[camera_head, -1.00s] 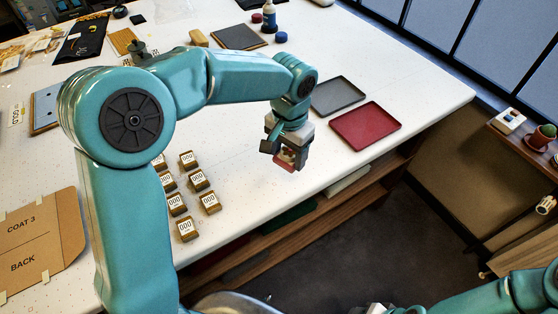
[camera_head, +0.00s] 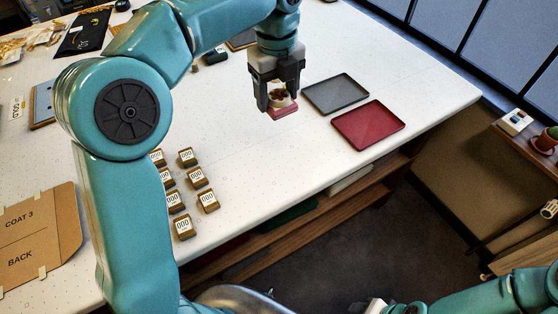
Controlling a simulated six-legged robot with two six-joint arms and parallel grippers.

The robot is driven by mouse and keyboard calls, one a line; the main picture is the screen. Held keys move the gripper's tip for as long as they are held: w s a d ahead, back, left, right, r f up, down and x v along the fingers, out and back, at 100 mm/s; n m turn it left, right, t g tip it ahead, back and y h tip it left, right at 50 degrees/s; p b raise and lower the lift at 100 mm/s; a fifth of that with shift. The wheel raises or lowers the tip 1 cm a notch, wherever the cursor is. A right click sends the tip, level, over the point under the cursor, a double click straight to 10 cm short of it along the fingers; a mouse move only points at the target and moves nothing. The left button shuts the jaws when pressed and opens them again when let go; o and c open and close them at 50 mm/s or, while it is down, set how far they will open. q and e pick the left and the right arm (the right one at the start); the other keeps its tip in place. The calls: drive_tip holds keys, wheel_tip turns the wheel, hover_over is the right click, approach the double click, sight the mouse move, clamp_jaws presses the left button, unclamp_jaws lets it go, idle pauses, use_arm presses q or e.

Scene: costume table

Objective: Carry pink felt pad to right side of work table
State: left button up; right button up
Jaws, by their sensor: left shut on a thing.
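My left gripper (camera_head: 280,97) points down and is shut on the pink felt pad (camera_head: 284,112). The pad shows as a small pink block low between the fingers, with a pale and dark part above it. Gripper and pad appear over the white work table (camera_head: 330,48), left of the grey tray and the red tray; their exact height is hard to tell. The fingers hide part of the pad. My right arm comes in at the bottom right, and only a pale piece of its gripper (camera_head: 375,305) shows at the lower edge, jaws hidden.
A grey tray (camera_head: 336,93) and a red tray (camera_head: 368,125) lie empty near the table's right edge. Several small blocks marked 000 (camera_head: 186,156) stand left of centre. A brown card (camera_head: 35,235) lies at far left. White table surface between blocks and trays is clear.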

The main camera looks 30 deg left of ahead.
sight(278, 162)
use_arm(q)
drive_tip(key=f, duration=2)
drive_tip(key=shift+w, duration=0.2)
drive_tip(key=shift+s, duration=0.1)
drive_tip(key=shift+f+b, duration=0.15)
drive_tip(key=shift+b, duration=0.2)
drive_tip(key=o, duration=1.1)
wheel_tip(278, 162, up, 12)
drive_tip(key=shift+r, duration=0.25)
